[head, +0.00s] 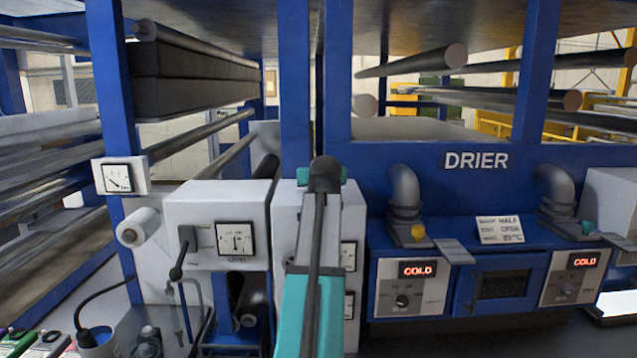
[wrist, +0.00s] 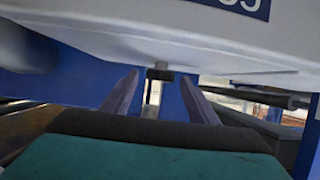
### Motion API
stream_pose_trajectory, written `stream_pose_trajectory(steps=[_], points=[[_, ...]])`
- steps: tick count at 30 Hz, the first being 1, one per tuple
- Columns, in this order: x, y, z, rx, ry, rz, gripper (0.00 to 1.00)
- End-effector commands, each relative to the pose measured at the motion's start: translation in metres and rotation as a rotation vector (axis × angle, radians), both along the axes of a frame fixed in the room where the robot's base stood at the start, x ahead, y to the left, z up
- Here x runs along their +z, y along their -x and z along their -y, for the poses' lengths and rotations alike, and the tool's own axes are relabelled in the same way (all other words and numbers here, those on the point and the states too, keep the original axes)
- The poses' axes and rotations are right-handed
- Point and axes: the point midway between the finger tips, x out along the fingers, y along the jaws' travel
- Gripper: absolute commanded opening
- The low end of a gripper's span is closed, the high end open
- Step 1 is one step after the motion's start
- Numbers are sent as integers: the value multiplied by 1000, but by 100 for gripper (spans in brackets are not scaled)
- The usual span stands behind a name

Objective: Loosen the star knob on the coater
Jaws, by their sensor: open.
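My gripper (wrist: 160,88) shows in the wrist view as two grey-purple fingers, spread apart with a gap between them. A small dark block on a pale stem (wrist: 159,75) appears in that gap, under a white housing; I cannot tell whether it is the star knob or how far off it is. No clear star shape shows in either view. In the head view my teal and grey arm reaches up the middle in front of white cabinets, and hides what lies behind it; the fingers cannot be made out there.
A white cabinet (head: 190,215) with a dial (head: 236,239) and a black lever (head: 183,250) stands left of my arm. The blue drier (head: 510,215) with pipes and COLD displays is at right. Rollers (head: 410,62) and blue posts crowd above. The wrist view's white housing (wrist: 130,40) overhangs the fingers.

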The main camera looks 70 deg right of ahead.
Motion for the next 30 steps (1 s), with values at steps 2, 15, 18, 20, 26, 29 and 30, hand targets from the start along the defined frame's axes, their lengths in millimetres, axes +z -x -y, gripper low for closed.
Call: stream_pose_trajectory(steps=[2, 15, 18, 20, 26, 29, 30], points=[[0, 1, -1, 0, 0, 0, 54], [12, 15, -32, -1, 1, 0, 54], [17, 20, -43, -1, 2, 0, 54], [19, 22, -49, -1, 2, 0, 54], [29, 31, -69, -1, 3, 1, 54], [34, 36, -78, -1, 2, 0, 54], [36, 37, -82, -1, 3, 1, 54]])
